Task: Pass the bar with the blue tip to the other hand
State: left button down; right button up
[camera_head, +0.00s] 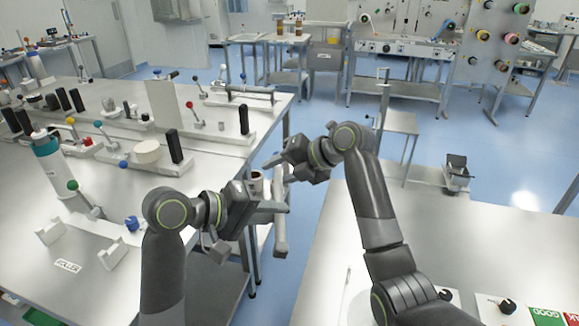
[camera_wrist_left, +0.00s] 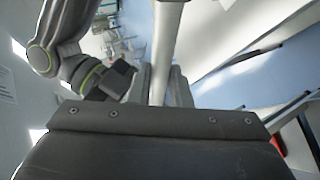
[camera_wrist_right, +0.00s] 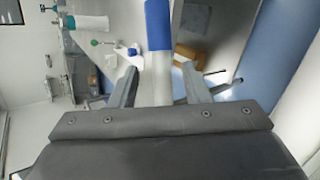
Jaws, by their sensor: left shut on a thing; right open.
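The bar is a pale rod (camera_head: 281,232) that stands roughly upright in the head view, beside the left table. My left gripper (camera_head: 272,206) is shut on it; the left wrist view shows the pale shaft (camera_wrist_left: 165,45) running up from between its fingers (camera_wrist_left: 163,80). In the right wrist view the bar's blue tip (camera_wrist_right: 158,25) and pale part (camera_wrist_right: 160,85) show. My right gripper (camera_wrist_right: 158,75) is open, and the pale part appears between its fingers, though contact cannot be told. In the head view the right gripper (camera_head: 272,165) is just above the left one. The blue tip cannot be made out there.
The left table (camera_head: 100,190) holds an empty-looking pair of grey supports (camera_head: 112,254), a blue knob (camera_head: 131,222), a bottle (camera_head: 50,165) and several lever fixtures. A right table (camera_head: 480,245) stands in front. An aisle of blue floor lies between and beyond them.

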grip_shut()
pick_arm(q)
jog(key=c, duration=1.3)
grip_release()
jog(key=shift+o, duration=0.2)
